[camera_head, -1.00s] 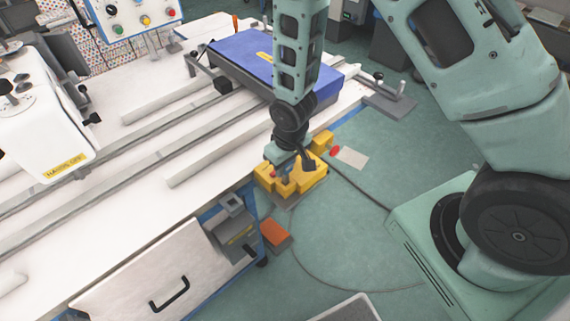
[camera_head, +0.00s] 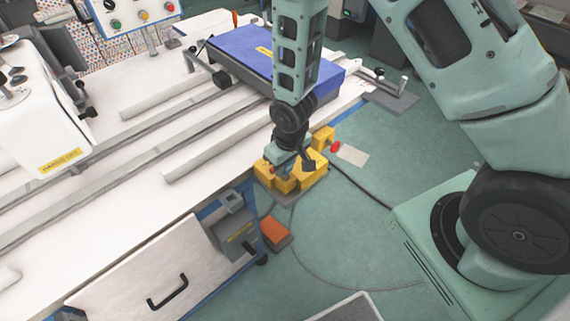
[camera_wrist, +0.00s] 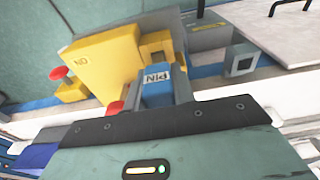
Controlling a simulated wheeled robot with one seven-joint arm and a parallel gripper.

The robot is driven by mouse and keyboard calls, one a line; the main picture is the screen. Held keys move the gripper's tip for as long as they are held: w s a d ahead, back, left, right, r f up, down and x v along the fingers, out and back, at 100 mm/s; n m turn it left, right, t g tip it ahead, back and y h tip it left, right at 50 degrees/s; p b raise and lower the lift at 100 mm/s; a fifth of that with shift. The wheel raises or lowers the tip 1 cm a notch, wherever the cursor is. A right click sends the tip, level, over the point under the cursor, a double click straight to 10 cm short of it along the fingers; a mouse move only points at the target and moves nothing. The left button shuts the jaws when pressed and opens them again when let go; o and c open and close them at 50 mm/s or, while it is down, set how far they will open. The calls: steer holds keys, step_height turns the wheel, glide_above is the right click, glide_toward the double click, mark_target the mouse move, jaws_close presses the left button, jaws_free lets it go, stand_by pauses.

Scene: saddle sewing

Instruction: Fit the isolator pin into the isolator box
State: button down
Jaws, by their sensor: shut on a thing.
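My gripper (camera_wrist: 160,90) is shut on a blue pin block marked PIN (camera_wrist: 157,88). In the wrist view the pin lies just below a yellow square socket (camera_wrist: 157,44) with an opening. The socket is on the yellow isolator box (camera_wrist: 106,60), which carries an ON label and a red knob (camera_wrist: 57,73). A second red knob (camera_wrist: 115,107) shows beside the gripper. In the head view my gripper (camera_head: 288,168) is over the yellow box (camera_head: 312,177) and covers part of it. The pin's lower end is hidden, so I cannot tell whether it has entered the socket.
A grey box with a square opening (camera_wrist: 240,60) is at the right in the wrist view. The white table (camera_head: 110,190) has rails and a blue-topped block (camera_head: 250,55). An orange-topped pedal (camera_head: 275,231) is on the floor. Open green floor (camera_head: 350,240) lies right of the table.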

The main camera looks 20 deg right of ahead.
steer(key=shift+f+b, duration=0.8)
steer(key=shift+f, duration=0.25)
steer(key=c, duration=1.1)
jaws_free()
steer(key=shift+r, duration=0.1)
steer(key=shift+r, duration=0.1)
steer(key=r, duration=0.5)
steer(key=s+r+b, duration=0.1)
steer(key=r, duration=0.5)
steer(key=s+r, duration=0.1)
steer(key=r, duration=0.5)
steer(key=shift+d+b, duration=0.3)
steer(key=shift+d, duration=0.05)
steer(key=s+a+r+n, duration=0.1)
steer(key=s+a+r, duration=0.1)
steer(key=s, duration=0.4)
steer(key=s+a+r+n+g, duration=0.1)
steer(key=s+a+r, duration=0.1)
steer(key=s, duration=0.4)
steer(key=s+a+r+n+b, duration=0.1)
steer(key=s+a+n, duration=0.1)
steer(key=s, duration=0.4)
steer(key=shift+s+a+r, duration=0.15)
steer(key=shift+a+r, duration=0.25)
steer(key=shift+a, duration=0.05)
